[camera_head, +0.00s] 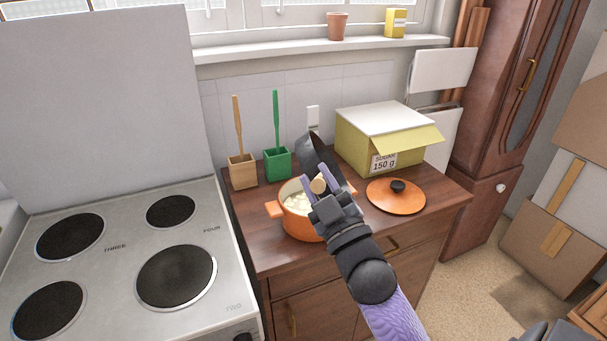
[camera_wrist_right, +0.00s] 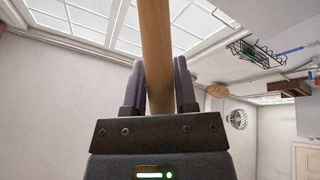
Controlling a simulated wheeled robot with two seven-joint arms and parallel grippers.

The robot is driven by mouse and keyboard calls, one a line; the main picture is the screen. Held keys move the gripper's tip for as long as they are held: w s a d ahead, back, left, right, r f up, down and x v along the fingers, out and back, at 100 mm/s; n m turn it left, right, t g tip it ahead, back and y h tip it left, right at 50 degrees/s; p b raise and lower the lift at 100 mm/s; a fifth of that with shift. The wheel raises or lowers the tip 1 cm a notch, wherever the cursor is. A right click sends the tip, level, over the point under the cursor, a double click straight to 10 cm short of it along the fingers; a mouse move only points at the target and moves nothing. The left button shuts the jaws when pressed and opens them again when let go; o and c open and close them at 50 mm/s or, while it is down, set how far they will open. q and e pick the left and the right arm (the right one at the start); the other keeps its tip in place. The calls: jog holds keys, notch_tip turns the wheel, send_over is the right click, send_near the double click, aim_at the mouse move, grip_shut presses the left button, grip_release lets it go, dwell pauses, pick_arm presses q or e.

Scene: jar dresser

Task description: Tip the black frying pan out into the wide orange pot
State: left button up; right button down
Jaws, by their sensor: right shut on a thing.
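The black frying pan (camera_head: 314,150) is tipped steeply on its side above the back of the wide orange pot. My right gripper (camera_head: 321,190) is shut on its wooden handle (camera_head: 319,184). In the right wrist view, the handle (camera_wrist_right: 156,45) runs up between the two fingers (camera_wrist_right: 160,88). The orange pot (camera_head: 297,226) stands on the wooden dresser, with pale pieces (camera_head: 298,201) visible inside. My gripper and the pan hide the pot's right part. I cannot see whether anything is left in the pan.
The orange lid (camera_head: 396,197) lies right of the pot. A yellow box (camera_head: 380,140) stands behind it. Green (camera_head: 277,163) and wooden (camera_head: 242,172) utensil holders stand behind the pot. The stove (camera_head: 122,268) is to the left. The dresser top (camera_head: 253,238) has bare room at its front left.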

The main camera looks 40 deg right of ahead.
jog(key=shift+w+a+r+n, duration=0.15)
jog(key=shift+a+r+n, duration=0.15)
jog(key=shift+n, duration=0.3)
jog(key=w+a+n+g+y+p, duration=0.4)
jog(key=a+n+g+p, duration=0.1)
jog(key=n+p, duration=0.6)
jog(key=shift+w+a+r+p, duration=0.2)
jog(key=shift+a+p, duration=0.25)
jog(key=shift+a, duration=0.3)
